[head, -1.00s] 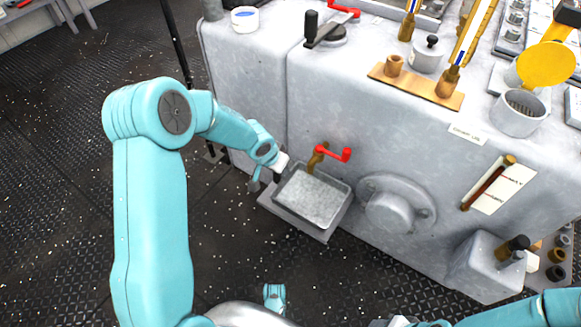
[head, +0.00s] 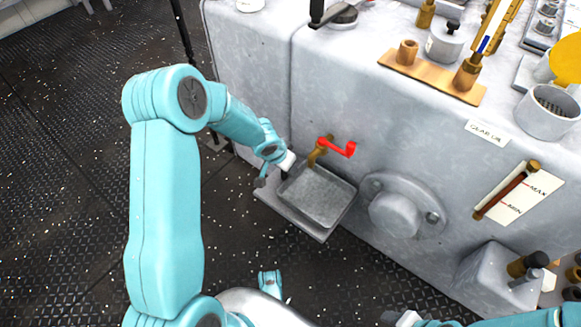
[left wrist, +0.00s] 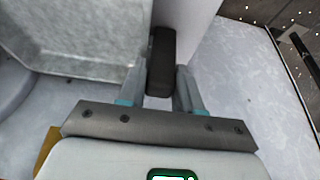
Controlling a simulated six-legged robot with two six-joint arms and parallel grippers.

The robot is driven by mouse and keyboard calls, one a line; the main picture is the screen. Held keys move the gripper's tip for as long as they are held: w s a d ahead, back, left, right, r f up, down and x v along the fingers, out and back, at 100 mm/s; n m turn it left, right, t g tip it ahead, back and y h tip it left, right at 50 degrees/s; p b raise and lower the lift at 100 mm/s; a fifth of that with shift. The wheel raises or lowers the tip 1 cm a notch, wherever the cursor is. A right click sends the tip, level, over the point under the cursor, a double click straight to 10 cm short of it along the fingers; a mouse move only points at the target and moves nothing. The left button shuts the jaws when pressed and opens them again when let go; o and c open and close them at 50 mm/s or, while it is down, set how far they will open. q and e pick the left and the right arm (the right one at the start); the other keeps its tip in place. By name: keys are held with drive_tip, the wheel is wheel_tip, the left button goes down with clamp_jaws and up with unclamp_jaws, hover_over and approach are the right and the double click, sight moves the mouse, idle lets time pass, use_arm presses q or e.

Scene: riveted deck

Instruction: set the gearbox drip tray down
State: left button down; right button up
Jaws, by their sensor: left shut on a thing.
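The drip tray (head: 318,197) is a shallow grey metal pan with raised sides, and it looks empty. It is level above a flat grey ledge (head: 277,207) at the foot of the gearbox casing; I cannot tell whether they touch. My left gripper (head: 284,172) is at the tray's back left corner. In the left wrist view its fingers (left wrist: 161,78) are shut on a dark handle (left wrist: 161,50) beside the tray (left wrist: 85,35). My right gripper (head: 396,318) is partly visible at the bottom edge, its fingers unclear.
A brass drain cock with a red handle (head: 338,149) juts out just behind and above the tray. A round flanged boss (head: 396,213) stands to the right on the gearbox casing (head: 250,90). The dark deck (head: 75,180) is open at left.

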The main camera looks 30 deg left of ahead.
use_arm(q)
drive_tip(key=shift+w, duration=0.1)
drive_tip(key=shift+f, duration=0.1)
drive_tip(key=c, duration=0.8)
unclamp_jaws()
drive_tip(key=shift+o, duration=0.2)
